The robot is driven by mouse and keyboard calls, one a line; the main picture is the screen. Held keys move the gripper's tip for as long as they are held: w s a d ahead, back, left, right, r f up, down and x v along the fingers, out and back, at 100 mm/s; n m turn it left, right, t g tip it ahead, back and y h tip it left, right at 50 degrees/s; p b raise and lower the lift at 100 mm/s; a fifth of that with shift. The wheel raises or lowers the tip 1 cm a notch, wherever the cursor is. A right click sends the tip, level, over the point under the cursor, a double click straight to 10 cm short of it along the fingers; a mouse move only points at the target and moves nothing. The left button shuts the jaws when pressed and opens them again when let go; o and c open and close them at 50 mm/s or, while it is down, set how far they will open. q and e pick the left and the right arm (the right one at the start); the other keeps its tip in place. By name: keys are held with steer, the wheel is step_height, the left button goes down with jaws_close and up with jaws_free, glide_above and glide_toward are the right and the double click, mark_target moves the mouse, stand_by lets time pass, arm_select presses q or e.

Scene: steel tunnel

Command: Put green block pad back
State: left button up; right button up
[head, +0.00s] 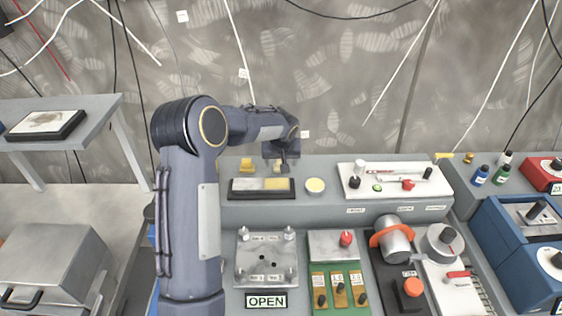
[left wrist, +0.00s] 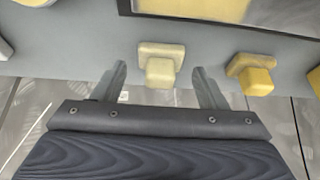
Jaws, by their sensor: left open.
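No plainly green block pad shows in either view. My left gripper (head: 283,165) is open over the back of the grey bench, behind a black-framed tray (head: 236,196) with a grey and a yellow pad. In the left wrist view, a pale cream-yellow block with a knob (left wrist: 160,65) lies between the spread fingers (left wrist: 160,78); I cannot tell whether it is level with them. A deeper yellow block (left wrist: 252,76) sits to its right, and a yellow block shows left of the gripper in the head view (head: 246,166). My right gripper is not in view.
A round yellow disc (head: 315,185) and a white tray with small items (head: 352,170) lie right of the gripper. A metal plate with posts (head: 267,258), switches and knobs fill the bench front. A side table (head: 85,112) stands left.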

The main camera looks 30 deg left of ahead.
arm_select(q)
steer(key=s+d+r+m+h+p, duration=0.1)
steer(key=s+d+r+h+p, duration=0.3)
steer(key=s+r, duration=1.05)
steer(key=s+d+m, duration=0.1)
steer(key=s+d, duration=0.3)
steer(key=s, duration=0.3)
steer(key=s+d+m+t+h, duration=0.1)
steer(key=s+d, duration=0.3)
steer(key=s, duration=0.4)
steer(key=s+d+m+h, duration=0.1)
steer(key=s+d, duration=0.3)
steer(key=s, duration=0.4)
steer(key=shift+d+r+m+t+b, duration=0.25)
steer(key=shift+d+m+t+b, duration=0.1)
steer(key=shift+m+b, duration=0.1)
steer(key=shift+f+b, duration=0.3)
